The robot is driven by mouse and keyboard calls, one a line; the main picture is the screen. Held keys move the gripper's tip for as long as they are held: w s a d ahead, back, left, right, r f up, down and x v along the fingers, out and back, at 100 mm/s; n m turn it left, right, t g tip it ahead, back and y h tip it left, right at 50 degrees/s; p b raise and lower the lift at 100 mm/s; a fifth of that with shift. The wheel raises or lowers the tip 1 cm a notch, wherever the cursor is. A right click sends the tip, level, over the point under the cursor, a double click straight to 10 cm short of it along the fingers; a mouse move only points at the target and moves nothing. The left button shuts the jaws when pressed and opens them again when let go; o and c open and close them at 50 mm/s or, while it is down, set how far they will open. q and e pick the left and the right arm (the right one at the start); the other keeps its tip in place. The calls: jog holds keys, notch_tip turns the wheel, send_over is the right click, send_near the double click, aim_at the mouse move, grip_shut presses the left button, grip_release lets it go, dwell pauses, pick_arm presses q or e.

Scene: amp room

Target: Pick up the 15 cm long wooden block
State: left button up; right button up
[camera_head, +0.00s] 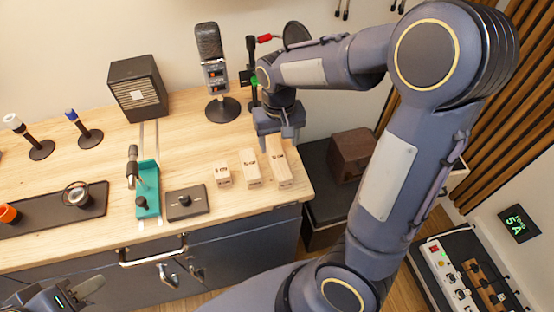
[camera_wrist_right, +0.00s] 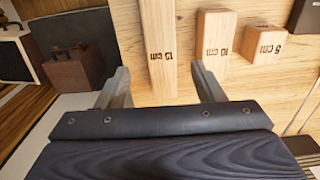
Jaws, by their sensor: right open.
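The 15 cm wooden block (camera_head: 283,176) is the longest of three pale blocks and lies at the right end of the row near the table's right edge. In the right wrist view the 15 cm block (camera_wrist_right: 158,42) runs up the picture, in line with the gap between the fingers. My right gripper (camera_head: 279,142) is open at the far end of this block, and its spread fingers (camera_wrist_right: 162,84) show empty space on both sides of the block. Contact cannot be told. My left gripper (camera_head: 88,289) is low at the left, away from the blocks; its jaw opening is unclear.
The 10 cm block (camera_head: 251,169) is close beside the 15 cm block, with the 5 cm block (camera_head: 222,176) further left. A microphone (camera_head: 209,45) on a stand is behind. A teal holder (camera_head: 147,190) and a dark plate (camera_head: 186,203) lie left. A brown box (camera_head: 352,155) stands right.

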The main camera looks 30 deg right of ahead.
aim_at(278, 158)
jog(key=f, duration=0.7)
jog(key=shift+s+a+f+p, duration=0.15)
jog(key=shift+s+p, duration=0.05)
jog(key=shift+p, duration=0.2)
jog(key=c, duration=1.1)
jog(key=shift+c, duration=0.3)
